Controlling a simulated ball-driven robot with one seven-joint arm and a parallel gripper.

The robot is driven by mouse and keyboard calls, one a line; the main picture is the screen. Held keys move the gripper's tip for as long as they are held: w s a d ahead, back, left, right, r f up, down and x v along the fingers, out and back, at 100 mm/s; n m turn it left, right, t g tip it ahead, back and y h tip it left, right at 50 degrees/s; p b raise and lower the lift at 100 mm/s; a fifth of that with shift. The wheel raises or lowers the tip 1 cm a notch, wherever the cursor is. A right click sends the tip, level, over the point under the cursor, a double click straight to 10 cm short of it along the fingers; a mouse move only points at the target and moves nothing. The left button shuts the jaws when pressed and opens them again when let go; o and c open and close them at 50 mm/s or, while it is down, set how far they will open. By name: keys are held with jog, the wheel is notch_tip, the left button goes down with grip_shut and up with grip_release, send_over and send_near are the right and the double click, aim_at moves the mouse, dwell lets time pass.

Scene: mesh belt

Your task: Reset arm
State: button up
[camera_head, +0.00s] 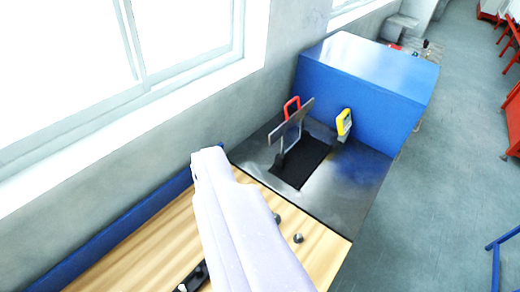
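My arm ends in a pale lavender gripper (210,168), which reaches up from the bottom middle of the head camera view. It hangs over the wooden worktop (150,242), with its tip near the worktop's far edge. I cannot make out two separate fingers, so its opening is unclear. I see nothing held at its tip. The arm hides part of the worktop beneath it.
A metal deck (345,190) with a dark opening (303,165) adjoins the worktop. A tilted grey plate (291,127), red handle (291,106) and yellow item (344,122) stand near a blue housing (355,100). A windowed wall lies left; open floor (445,190) lies right.

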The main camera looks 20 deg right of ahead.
jog(key=shift+w+f, duration=0.1)
notch_tip(320, 180, down, 10)
jog(key=b, duration=1)
jog(key=shift+f+b, duration=0.25)
jog(key=shift+b, duration=0.05)
